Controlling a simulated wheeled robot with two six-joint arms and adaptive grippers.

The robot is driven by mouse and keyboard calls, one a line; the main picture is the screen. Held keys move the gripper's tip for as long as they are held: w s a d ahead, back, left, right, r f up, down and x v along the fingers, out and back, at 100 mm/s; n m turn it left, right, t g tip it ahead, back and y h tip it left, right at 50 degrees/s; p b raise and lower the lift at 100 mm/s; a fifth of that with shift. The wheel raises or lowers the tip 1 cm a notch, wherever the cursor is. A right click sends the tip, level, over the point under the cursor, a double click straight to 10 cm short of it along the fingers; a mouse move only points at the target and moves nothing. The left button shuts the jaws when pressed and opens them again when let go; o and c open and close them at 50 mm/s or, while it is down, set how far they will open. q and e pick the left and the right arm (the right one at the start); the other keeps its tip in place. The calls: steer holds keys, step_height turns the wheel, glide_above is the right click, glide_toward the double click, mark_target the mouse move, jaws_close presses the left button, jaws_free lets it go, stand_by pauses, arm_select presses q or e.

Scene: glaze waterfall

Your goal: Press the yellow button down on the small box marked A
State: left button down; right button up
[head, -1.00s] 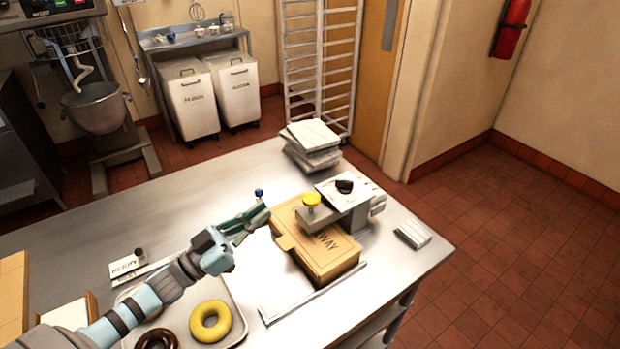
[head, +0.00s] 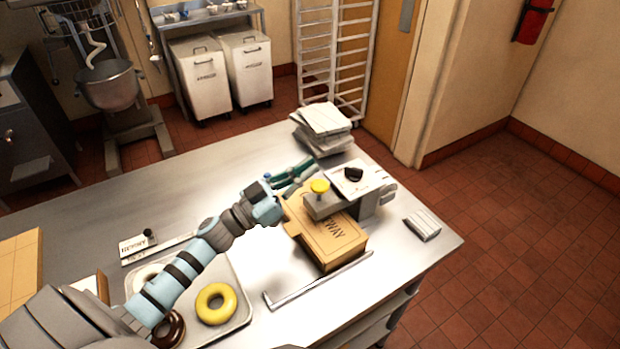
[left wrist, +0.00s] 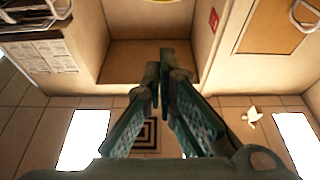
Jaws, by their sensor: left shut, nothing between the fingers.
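The yellow button (head: 319,186) is a round cap on a short stem. I cannot read a letter A on the device. My left gripper (head: 308,168) is shut and empty, its green fingers just behind and left of the button in the head view. I cannot tell its exact height, and no contact shows. The shut fingers also show in the left wrist view (left wrist: 167,60). My right gripper is not in view.
A white plate with a dark piece (head: 354,174) tops the device. A tray (head: 240,322) with doughnuts is at front left. The steel table is bare at back left.

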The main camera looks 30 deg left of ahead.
mark_target(319, 197)
arm_select(q)
steer(key=f, duration=0.2)
steer(key=shift+w+d+f+b, duration=0.3)
steer(key=shift+d+f+b, duration=0.05)
steer(key=shift+b, duration=0.05)
steer(key=shift+a+f, duration=0.1)
steer(key=shift+f, duration=0.3)
